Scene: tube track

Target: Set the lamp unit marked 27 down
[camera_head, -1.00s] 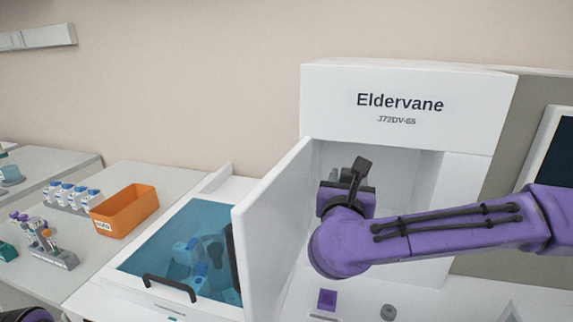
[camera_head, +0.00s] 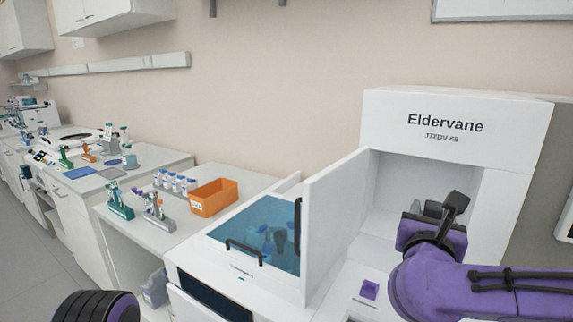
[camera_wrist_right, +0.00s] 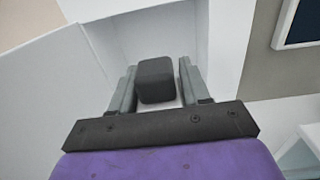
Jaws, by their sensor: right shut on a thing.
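My right gripper (camera_head: 434,208) reaches into the open white chamber of the Eldervane machine (camera_head: 445,122). In the right wrist view its two grey fingers (camera_wrist_right: 157,85) stand on either side of a dark grey block (camera_wrist_right: 156,80), shut on it. I take this block to be the lamp unit; no number 27 is readable on it. The chamber's back and side walls surround it in that view. I cannot tell whether the block touches the chamber floor. My left gripper is not in view; a dark ribbed part of my left arm shows at the lower left.
The machine's white door (camera_head: 335,215) stands open left of the chamber. Beside it is a blue-lidded box with a black handle (camera_head: 245,252). An orange bin (camera_head: 213,198), capped bottles (camera_head: 175,183) and tube racks (camera_head: 158,214) stand on the left bench. A purple square (camera_head: 369,289) lies in front.

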